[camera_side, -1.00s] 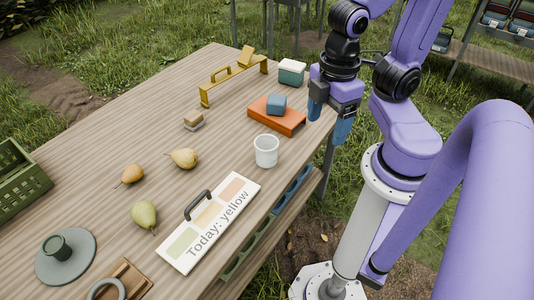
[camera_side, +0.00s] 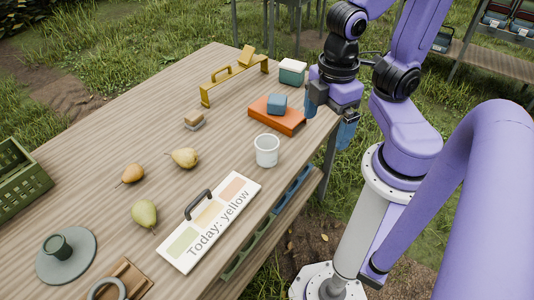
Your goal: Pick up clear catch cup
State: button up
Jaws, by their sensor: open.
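The clear catch cup (camera_side: 267,151) stands upright on the wooden table (camera_side: 120,215), near its right edge. It looks whitish and see-through and appears empty. My gripper (camera_side: 328,128) is open, with blue fingers spread apart. It is above and to the right of the cup in the picture, by the table's right edge, and does not touch the cup. Nothing shows between the fingers.
An orange block (camera_side: 278,117) with a blue piece on it lies behind the cup. Pears (camera_side: 184,157), a yellow handled frame (camera_side: 234,78) and a green crate (camera_side: 18,183) are farther left.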

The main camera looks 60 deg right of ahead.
jog(key=w+a+f+n+t+h, duration=0.2)
jog(key=w+f+n+h, duration=0.25)
jog(key=f+h, duration=0.35)
jog(key=n+t+h, duration=0.3)
jog(key=n+t, duration=0.5)
jog(key=n, duration=0.2)
send_near(265, 138)
jog(key=x, duration=0.8)
jog(key=shift+w+d+f, duration=0.1)
jog(key=shift+w+d, duration=0.15)
jog(key=c, duration=1)
